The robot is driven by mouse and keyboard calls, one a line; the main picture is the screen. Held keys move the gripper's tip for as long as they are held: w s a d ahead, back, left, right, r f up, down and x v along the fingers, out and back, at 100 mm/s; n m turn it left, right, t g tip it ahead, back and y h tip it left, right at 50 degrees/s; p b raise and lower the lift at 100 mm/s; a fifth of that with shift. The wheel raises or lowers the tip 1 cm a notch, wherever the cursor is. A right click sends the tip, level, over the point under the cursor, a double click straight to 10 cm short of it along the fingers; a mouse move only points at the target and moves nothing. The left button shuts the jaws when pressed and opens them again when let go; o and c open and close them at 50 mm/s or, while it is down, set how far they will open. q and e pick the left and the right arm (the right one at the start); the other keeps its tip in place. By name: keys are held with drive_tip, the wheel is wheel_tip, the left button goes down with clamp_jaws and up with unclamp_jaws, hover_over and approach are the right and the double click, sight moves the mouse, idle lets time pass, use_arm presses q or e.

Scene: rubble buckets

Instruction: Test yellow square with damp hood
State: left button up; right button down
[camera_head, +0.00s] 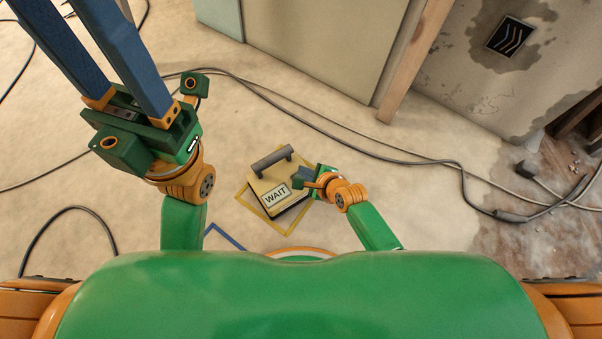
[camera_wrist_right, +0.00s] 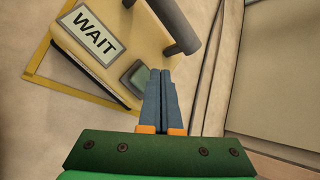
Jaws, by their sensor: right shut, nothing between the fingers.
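The damp hood (camera_head: 267,182), a yellow box with a dark grey bar handle (camera_head: 271,159) and a label reading WAIT, sits within the yellow square (camera_head: 246,203) outlined on the floor. It is turned a little against the outline. My right gripper (camera_head: 298,181) is shut and empty at the hood's right side. In the right wrist view its blue fingertips (camera_wrist_right: 160,72) are beside a dark grey-green button (camera_wrist_right: 137,74) on the hood; I cannot tell whether they touch. My left gripper (camera_head: 72,20) is open and empty, raised at the upper left, its fingertips partly cut off.
Black cables (camera_head: 340,145) run across the floor behind the hood. A pale panel (camera_head: 310,40) and a wooden post (camera_head: 415,58) stand at the back. A blue floor line (camera_head: 226,238) shows near my base.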

drive_tip(key=shift+r+p, duration=2.25)
drive_tip(key=shift+r, duration=0.1)
drive_tip(key=shift+f, duration=0.15)
